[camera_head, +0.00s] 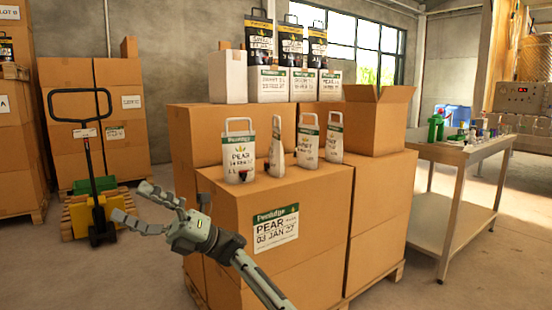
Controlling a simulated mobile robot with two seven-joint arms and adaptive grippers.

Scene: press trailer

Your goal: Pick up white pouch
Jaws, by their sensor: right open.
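Several white pouches with loop handles and green label bands stand upright in a row on the front carton (330,200). The leftmost white pouch (239,155) faces me, reads "PEAR" and has a dark spot low on its front. A second white pouch (276,150) is turned nearly edge-on. A third white pouch (308,142) and a fourth, narrower-looking white pouch (334,142) stand to the right. My right gripper (132,202) is open and empty, left of the front carton and apart from the pouches, its fingers pointing left. My left gripper is not in view.
Taller cartons behind hold a white box (228,77), white cartons and black pouches (290,45). An open carton (377,118) stands at right. A workbench (450,155) with small items is further right. A yellow pallet jack (98,210) stands at left. Floor between is clear.

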